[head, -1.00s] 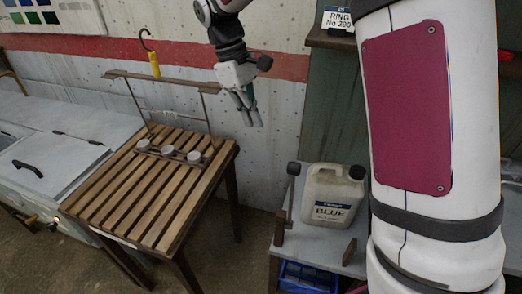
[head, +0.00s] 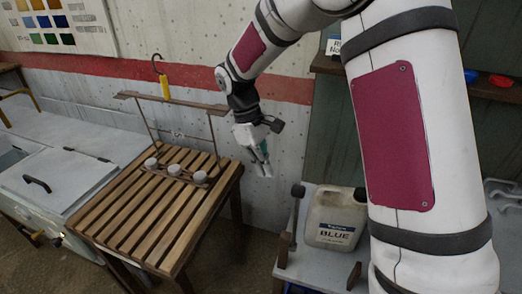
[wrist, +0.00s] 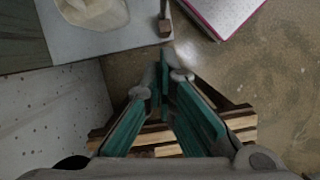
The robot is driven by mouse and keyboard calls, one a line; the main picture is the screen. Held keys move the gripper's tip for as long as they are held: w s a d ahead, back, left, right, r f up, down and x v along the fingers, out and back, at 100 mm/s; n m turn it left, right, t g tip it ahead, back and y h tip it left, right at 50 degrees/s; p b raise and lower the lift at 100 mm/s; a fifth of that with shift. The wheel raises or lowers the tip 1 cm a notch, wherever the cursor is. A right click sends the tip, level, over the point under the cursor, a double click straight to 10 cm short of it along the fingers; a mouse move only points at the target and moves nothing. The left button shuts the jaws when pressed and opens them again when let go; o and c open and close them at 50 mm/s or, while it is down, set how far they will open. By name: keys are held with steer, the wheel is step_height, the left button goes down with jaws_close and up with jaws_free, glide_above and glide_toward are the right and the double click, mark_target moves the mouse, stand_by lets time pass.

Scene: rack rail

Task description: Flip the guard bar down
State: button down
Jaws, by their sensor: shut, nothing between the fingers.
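The guard bar (head: 294,222) looks to be the grey bar with a dark end that stands upright at the left front of a grey bench (head: 320,262). Its foot is at a brown bracket (head: 283,249). A second brown bracket (head: 354,275) stands at the right, with nothing across the gap between them. My gripper (head: 265,172) is shut and empty, above and left of the bar's dark end and apart from it. In the wrist view the green-padded fingers (wrist: 165,78) point towards the floor; one bracket (wrist: 165,27) shows beyond them.
A white jug (head: 336,216) marked BLUE stands on the bench behind the brackets. A slatted wooden table (head: 150,215) with several small pale cups is at the left, close to my gripper. A yellow-handled hook (head: 165,88) hangs above it. The concrete wall is behind.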

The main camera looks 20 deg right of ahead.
steer(key=shift+s+d+f+p, duration=0.4)
steer(key=shift+s+d+f, duration=0.05)
steer(key=shift+s+d, duration=0.4)
steer(key=shift+s+d+f+p, duration=0.35)
steer(key=shift+s+d+f, duration=0.05)
steer(key=shift+s+d, duration=0.4)
steer(key=shift+s, duration=0.1)
